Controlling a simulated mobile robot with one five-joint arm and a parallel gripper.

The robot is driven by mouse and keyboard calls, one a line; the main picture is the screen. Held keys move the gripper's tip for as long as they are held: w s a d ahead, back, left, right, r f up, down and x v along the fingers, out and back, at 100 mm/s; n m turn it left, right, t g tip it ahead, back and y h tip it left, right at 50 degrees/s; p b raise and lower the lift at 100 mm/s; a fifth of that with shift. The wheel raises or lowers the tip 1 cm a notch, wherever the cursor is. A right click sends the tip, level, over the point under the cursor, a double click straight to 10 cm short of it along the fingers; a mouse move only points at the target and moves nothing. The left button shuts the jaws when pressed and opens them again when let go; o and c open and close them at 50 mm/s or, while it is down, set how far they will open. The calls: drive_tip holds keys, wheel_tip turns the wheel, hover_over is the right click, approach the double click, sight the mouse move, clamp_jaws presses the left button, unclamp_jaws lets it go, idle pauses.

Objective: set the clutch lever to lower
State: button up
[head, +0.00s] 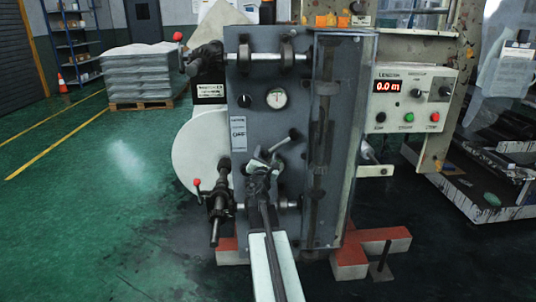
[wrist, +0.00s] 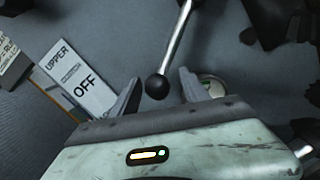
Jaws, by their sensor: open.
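The clutch lever is a bright metal rod (wrist: 175,40) ending in a black ball knob (wrist: 157,87) in the wrist view. The rod runs down and left from the top edge. In the head view the lever (head: 281,144) slants down-left from a dark hub on the grey machine panel; its knob end is hard to separate from my gripper (head: 261,160). My gripper (wrist: 160,78) is open, with the knob between its two fingers and gaps visible at both sides. The position label (wrist: 76,78) reads UPPER and OFF; its other end is hidden. It also shows in the head view (head: 238,133).
A handwheel shaft with a red knob (head: 196,182) sticks out left of my arm. A round gauge (head: 277,98) sits above. A clear guard (head: 326,150) stands on the right. Red base feet (head: 350,262) lie on the floor. Green floor is free at left.

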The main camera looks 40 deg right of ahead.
drive_tip(key=v, duration=0.7)
drive_tip(key=shift+s+a+b, duration=0.1)
drive_tip(key=shift+s+b, duration=0.1)
drive_tip(key=shift+b, duration=0.15)
